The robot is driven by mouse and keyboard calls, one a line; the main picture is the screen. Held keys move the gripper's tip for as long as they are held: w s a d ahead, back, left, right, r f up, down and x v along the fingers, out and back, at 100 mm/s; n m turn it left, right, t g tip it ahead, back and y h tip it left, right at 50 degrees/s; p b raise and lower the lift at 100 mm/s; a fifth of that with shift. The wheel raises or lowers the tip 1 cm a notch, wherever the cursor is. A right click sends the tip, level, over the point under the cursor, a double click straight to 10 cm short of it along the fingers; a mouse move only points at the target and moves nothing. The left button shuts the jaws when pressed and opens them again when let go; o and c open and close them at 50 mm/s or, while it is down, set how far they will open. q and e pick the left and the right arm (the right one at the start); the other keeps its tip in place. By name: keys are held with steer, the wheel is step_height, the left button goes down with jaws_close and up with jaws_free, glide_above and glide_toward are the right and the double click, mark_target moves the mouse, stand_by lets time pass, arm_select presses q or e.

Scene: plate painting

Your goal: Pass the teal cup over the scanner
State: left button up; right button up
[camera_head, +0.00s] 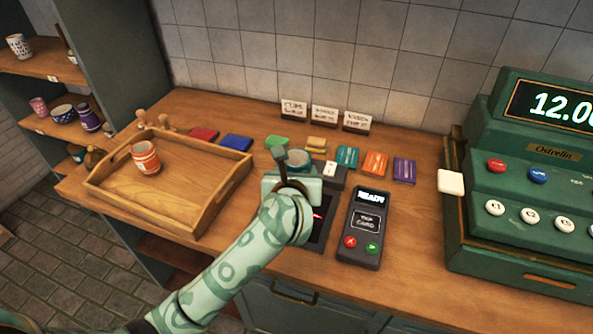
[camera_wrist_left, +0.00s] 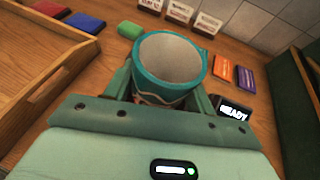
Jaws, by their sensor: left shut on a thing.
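The teal cup (camera_head: 298,158) is upright with its open rim facing up, and it looks empty inside. It also shows large in the left wrist view (camera_wrist_left: 168,85). My left gripper (camera_head: 293,176) is shut on the cup, with one finger on each side of it in the wrist view. A dark panel with a red light, which looks like the scanner (camera_head: 324,222), lies on the counter beside and partly under my gripper and forearm. My arm hides part of it, and the height of the cup above it is hard to tell. My right gripper is in neither view.
A wooden tray (camera_head: 213,203) with an orange striped cup (camera_head: 145,158) stands at left. A card terminal (camera_head: 363,225) reading READY is close right of the scanner. Coloured cards and small signs (camera_head: 325,116) line the back. A green cash register (camera_head: 525,200) blocks the far right.

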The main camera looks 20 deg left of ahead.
mark_target(297, 150)
arm_select(q)
steer(key=shift+r, duration=0.15)
step_height(297, 150, up, 5)
steer(key=p, duration=0.4)
